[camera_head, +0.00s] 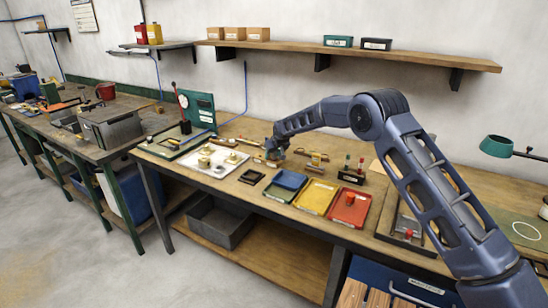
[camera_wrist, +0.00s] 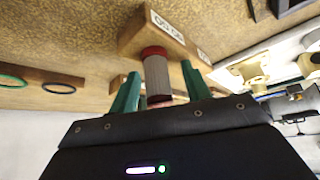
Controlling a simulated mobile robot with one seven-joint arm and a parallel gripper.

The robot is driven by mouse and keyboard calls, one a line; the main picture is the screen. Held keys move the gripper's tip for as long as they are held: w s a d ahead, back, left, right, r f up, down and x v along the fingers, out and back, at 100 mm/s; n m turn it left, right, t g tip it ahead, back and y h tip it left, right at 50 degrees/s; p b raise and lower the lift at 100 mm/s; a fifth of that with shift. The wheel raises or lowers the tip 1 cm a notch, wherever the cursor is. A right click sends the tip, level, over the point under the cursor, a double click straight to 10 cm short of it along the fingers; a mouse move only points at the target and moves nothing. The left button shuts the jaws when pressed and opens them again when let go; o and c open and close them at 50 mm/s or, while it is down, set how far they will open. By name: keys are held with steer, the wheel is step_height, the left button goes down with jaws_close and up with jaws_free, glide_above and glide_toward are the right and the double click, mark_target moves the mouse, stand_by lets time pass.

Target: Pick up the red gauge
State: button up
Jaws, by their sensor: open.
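The red gauge (camera_wrist: 156,76) shows in the wrist view as a short cylinder with a grey knurled body and dark red ends. Its far end meets a wooden block (camera_wrist: 135,38) with a white label. My gripper (camera_wrist: 161,70) is open, with one green finger on each side of the gauge. I cannot tell whether either finger touches it. In the head view my gripper (camera_head: 272,154) is low over the bench, and the gauge cannot be made out there.
A white tray (camera_head: 190,164) with brass parts lies left of my gripper. Blue (camera_head: 288,180), yellow (camera_head: 315,197) and red (camera_head: 349,207) trays lie in front and to the right. A black block (camera_head: 351,177) with red and green handles stands nearby. A shelf (camera_head: 360,54) runs above.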

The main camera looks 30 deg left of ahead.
jaws_close()
steer(key=shift+r, duration=0.15)
